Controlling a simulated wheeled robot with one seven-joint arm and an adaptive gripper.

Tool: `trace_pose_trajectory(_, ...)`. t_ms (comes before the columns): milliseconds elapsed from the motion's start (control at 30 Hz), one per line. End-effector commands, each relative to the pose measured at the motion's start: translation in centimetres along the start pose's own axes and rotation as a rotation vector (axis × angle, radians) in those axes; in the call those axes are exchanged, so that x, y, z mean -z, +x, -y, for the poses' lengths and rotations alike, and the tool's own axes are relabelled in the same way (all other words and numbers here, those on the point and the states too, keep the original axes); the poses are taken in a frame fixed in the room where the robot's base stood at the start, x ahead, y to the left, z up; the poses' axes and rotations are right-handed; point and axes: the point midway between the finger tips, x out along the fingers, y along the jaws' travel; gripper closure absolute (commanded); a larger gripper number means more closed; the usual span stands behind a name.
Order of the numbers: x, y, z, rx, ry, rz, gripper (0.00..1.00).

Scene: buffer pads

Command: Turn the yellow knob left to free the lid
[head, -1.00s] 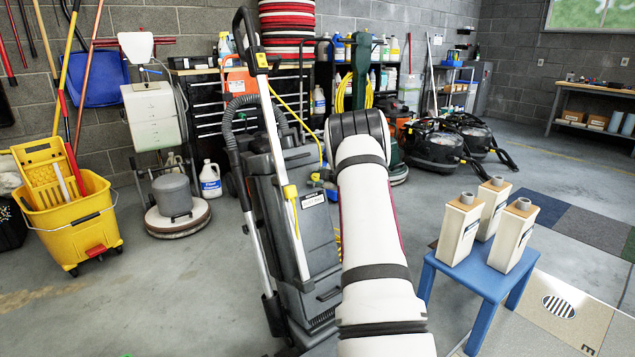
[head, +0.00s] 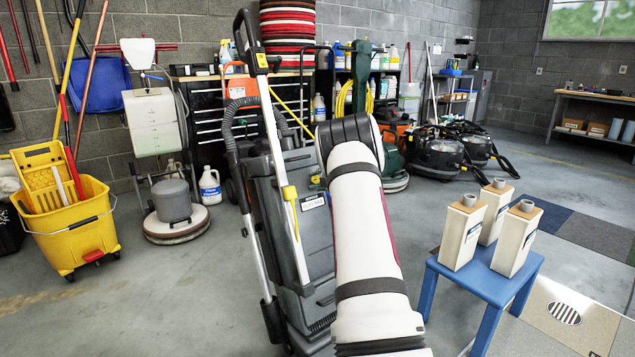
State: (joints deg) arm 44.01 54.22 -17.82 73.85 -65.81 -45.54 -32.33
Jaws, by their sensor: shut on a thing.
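A dark grey upright machine (head: 278,200) with a tall handle stands in the middle, and a white label (head: 313,202) is on its upper body. It is probably the thing with the lid, but I cannot make out a lid edge. A small yellow part (head: 289,193) sits on its pale pole; I cannot tell whether this is the knob. My white arm reaches up in front of the machine's right side and covers part of it. My gripper is hidden behind the arm, so its contact with any knob does not show.
A blue stool (head: 481,279) with several cream cartons (head: 462,236) stands close on the right. A yellow mop bucket (head: 75,225) and a floor polisher (head: 175,215) are on the left. Black vacuums (head: 440,150) stand behind. Floor between polisher and machine is clear.

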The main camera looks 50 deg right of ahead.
Motion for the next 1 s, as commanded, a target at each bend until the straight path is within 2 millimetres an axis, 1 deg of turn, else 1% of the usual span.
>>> trace_pose_trajectory(233, 0.1, 0.1, 0.2, 0.003, -0.001, -0.002, 1.0)
trace_pose_trajectory(267, 0.1, 0.1, 0.2, 0.003, 0.0, -0.002, 0.71)
trace_pose_trajectory(300, 0.1, 0.1, 0.2, 0.003, -0.001, -0.002, 0.61)
trace_pose_trajectory(333, 0.1, 0.1, 0.2, 0.003, 0.0, -0.002, 0.55)
trace_pose_trajectory(367, 0.1, 0.1, 0.2, 0.003, 0.0, -0.002, 0.53)
trace_pose_trajectory(633, 0.0, 0.0, 0.1, 0.001, 0.0, -0.001, 0.53)
trace_pose_trajectory(733, 0.0, -0.4, 0.0, 0.002, 0.0, 0.0, 0.53)
trace_pose_trajectory(867, 0.0, -1.9, 0.0, 0.002, 0.002, 0.001, 0.53)
trace_pose_trajectory(967, -0.1, -3.8, 0.0, 0.002, 0.002, 0.002, 0.53)
trace_pose_trajectory(1000, -0.1, -4.7, -0.1, 0.001, 0.002, 0.002, 0.53)
